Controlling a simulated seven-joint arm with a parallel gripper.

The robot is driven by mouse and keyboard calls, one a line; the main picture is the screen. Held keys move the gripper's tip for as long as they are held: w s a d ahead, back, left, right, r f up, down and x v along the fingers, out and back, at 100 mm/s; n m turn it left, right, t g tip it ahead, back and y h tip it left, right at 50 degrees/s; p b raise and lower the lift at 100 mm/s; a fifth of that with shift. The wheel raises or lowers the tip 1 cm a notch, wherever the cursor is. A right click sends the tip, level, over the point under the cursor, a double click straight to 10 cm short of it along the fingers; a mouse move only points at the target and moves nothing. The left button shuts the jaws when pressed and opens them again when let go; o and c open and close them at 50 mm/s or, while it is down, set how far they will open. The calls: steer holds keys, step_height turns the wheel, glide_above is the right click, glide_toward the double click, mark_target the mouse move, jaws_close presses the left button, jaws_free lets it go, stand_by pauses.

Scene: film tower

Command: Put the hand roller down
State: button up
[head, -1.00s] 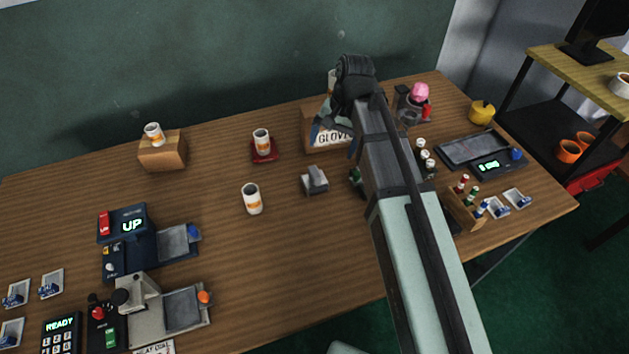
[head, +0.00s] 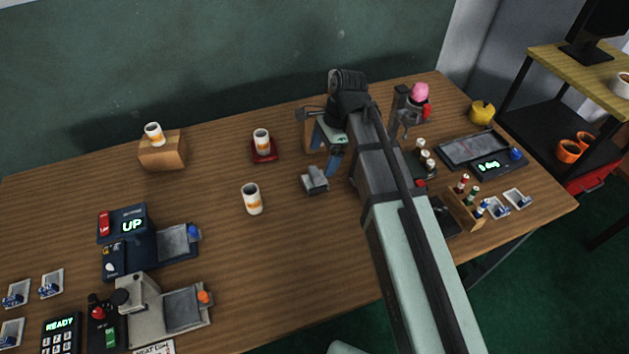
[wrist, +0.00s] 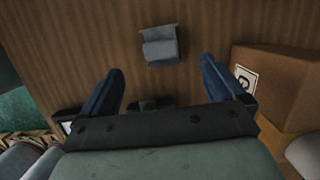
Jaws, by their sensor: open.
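My gripper (head: 327,152) is open, its two blue fingers spread above the table. In the wrist view nothing is held between the fingertips (wrist: 161,68). A small grey block-like object (head: 315,180) rests on the table just in front of the fingers. It also shows in the wrist view (wrist: 160,46), beyond the fingertips and apart from them. I cannot tell for sure whether this is the hand roller. A small dark object with a green spot (wrist: 148,104) shows between the finger bases in the wrist view, partly hidden by my gripper.
A cardboard box (wrist: 280,85) is close to one finger. White cups stand on a wooden block (head: 163,156), a red base (head: 264,157) and the table (head: 252,200). Vials in a rack (head: 463,210) and a scale (head: 495,165) lie right. The front middle of the table is clear.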

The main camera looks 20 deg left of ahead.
mark_target(313, 179)
steer(key=shift+x, duration=5.05)
steer(key=shift+a, duration=0.15)
steer(key=c, duration=1.2)
steer(key=shift+r, duration=0.15)
step_height(313, 179, up, 17)
steer(key=shift+r, duration=0.1)
steer(key=shift+c, duration=0.2)
steer(key=shift+r, duration=0.3)
